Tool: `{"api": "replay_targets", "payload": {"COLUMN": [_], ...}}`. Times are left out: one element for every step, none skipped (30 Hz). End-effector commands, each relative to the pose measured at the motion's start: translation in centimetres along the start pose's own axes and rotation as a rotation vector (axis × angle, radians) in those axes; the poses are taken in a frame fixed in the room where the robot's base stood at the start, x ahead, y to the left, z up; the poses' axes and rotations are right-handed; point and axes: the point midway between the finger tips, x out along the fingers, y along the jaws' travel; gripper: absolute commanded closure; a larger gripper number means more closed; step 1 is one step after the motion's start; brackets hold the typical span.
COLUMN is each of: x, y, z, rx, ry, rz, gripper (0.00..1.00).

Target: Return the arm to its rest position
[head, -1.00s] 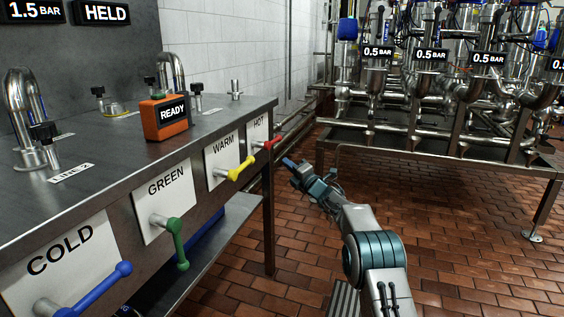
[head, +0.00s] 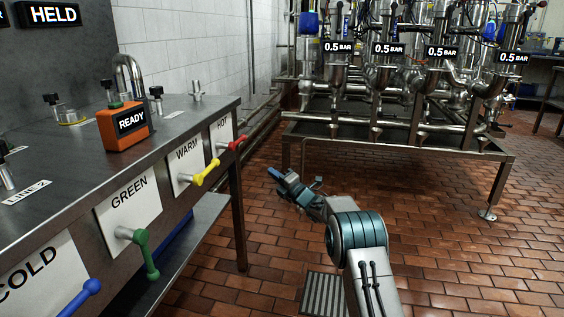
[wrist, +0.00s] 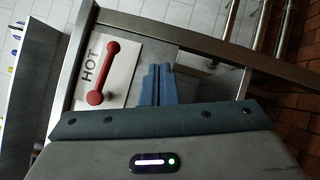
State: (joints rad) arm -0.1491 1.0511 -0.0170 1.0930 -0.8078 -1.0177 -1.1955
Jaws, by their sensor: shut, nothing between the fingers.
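My gripper (head: 274,173) is at the end of my arm, over the brick floor, just right of the steel bench's right end in the head view. Its blue fingers are shut together with nothing between them, as the wrist view (wrist: 158,85) also shows. My arm stretches forward and left from the lower right. The red HOT handle (head: 232,143) is left of my gripper and apart from it. In the wrist view the red handle (wrist: 104,72) lies slanted on its white plate, left of the fingers.
The steel bench (head: 70,150) on the left carries yellow WARM (head: 206,173), green (head: 146,254) and blue COLD (head: 84,298) handles. An orange READY box (head: 124,126) stands on top. A pipe rack (head: 400,140) stands at the back right.

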Motion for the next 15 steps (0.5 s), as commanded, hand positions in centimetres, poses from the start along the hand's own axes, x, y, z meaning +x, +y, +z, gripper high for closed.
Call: {"api": "replay_targets", "payload": {"x": [0.1,0.1,-0.1,-0.2,-0.5,-1.0,-1.5,-2.0,-2.8,-3.4,-4.1,-5.1,-5.8,-6.7,-7.8], "y": [2.6,3.8,5.5,6.8,8.2,10.1,11.5,12.7,14.4,15.6,16.9,18.6,19.8,21.0,22.6], "z": [1.4,2.1,3.3,4.2,5.1,6.3,7.2,8.0,9.0,9.6,10.2,10.9,11.4,11.8,12.2], "rx": [0.020,0.039,0.073,0.102,0.133,0.178,0.214,0.250,0.300,0.337,0.375,0.425,0.462,0.500,0.551], "ry": [-0.026,-0.046,-0.078,-0.106,-0.136,-0.178,-0.212,-0.245,-0.290,-0.324,-0.358,-0.403,-0.437,-0.472,-0.518], "rz": [-0.016,-0.034,-0.062,-0.085,-0.110,-0.144,-0.169,-0.195,-0.227,-0.250,-0.272,-0.300,-0.321,-0.341,-0.367], "gripper": [1.00,1.00,1.00,1.00,1.00,1.00,1.00,1.00,1.00,1.00,1.00,1.00,1.00,1.00,1.00]}}
